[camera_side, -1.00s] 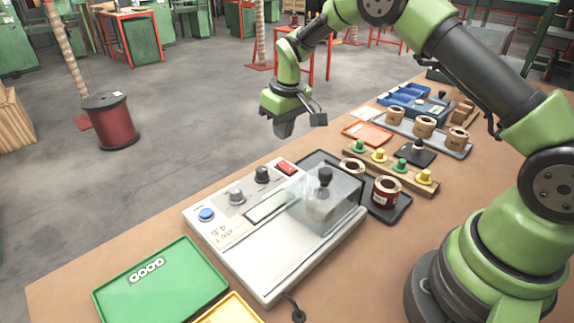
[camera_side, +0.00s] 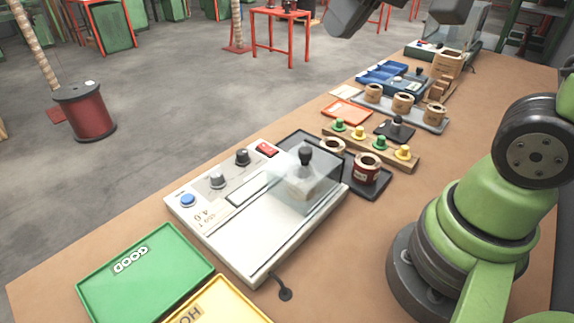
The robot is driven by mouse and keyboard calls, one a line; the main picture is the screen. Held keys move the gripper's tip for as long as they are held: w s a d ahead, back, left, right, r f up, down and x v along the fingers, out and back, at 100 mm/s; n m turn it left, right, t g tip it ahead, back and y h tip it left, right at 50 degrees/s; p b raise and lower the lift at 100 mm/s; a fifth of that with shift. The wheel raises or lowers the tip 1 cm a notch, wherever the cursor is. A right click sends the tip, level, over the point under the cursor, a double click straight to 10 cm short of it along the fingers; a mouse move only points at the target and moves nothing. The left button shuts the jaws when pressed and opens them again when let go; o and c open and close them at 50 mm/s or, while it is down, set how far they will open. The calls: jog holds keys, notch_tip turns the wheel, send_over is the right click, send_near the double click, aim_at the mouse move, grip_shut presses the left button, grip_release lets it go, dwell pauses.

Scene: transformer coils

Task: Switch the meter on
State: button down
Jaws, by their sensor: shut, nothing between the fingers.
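The meter (camera_side: 295,232) is a pale box on the bench. It has a blue button (camera_side: 188,200), two dark knobs (camera_side: 217,180) and a red rocker switch (camera_side: 267,149) on its far edge. Its display window (camera_side: 250,188) looks blank and grey. A clear cover with a black-knobbed post (camera_side: 306,156) stands at its right end. My gripper (camera_side: 347,22) shows only in part at the top edge, high and beyond the meter, apart from it. It is shut and holds nothing that I can see. The switch's position is too small to tell.
A green tray (camera_side: 150,283) and a yellow tray (camera_side: 222,303) lie in front of the meter. A dark tray with coils (camera_side: 366,170) and a wooden rack of coloured pegs (camera_side: 365,147) stand right of it. More trays lie farther back.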

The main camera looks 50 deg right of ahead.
jog(key=s+a+f+m+t, duration=0.1)
jog(key=s, duration=0.7)
jog(key=shift+s+f+y, duration=0.15)
jog(key=shift+s+y, duration=0.15)
jog(key=w+d+m+g+h, duration=0.1)
jog(key=w+d+m+g, duration=0.15)
jog(key=w+m, duration=0.85)
jog(key=w+d+f+m+g+h, duration=0.1)
jog(key=w+d+f+m+g, duration=0.2)
jog(key=w+f, duration=1)
jog(key=w, duration=0.3)
jog(key=shift+w+d, duration=0.15)
jog(key=shift+d, duration=0.05)
jog(key=shift+f, duration=0.2)
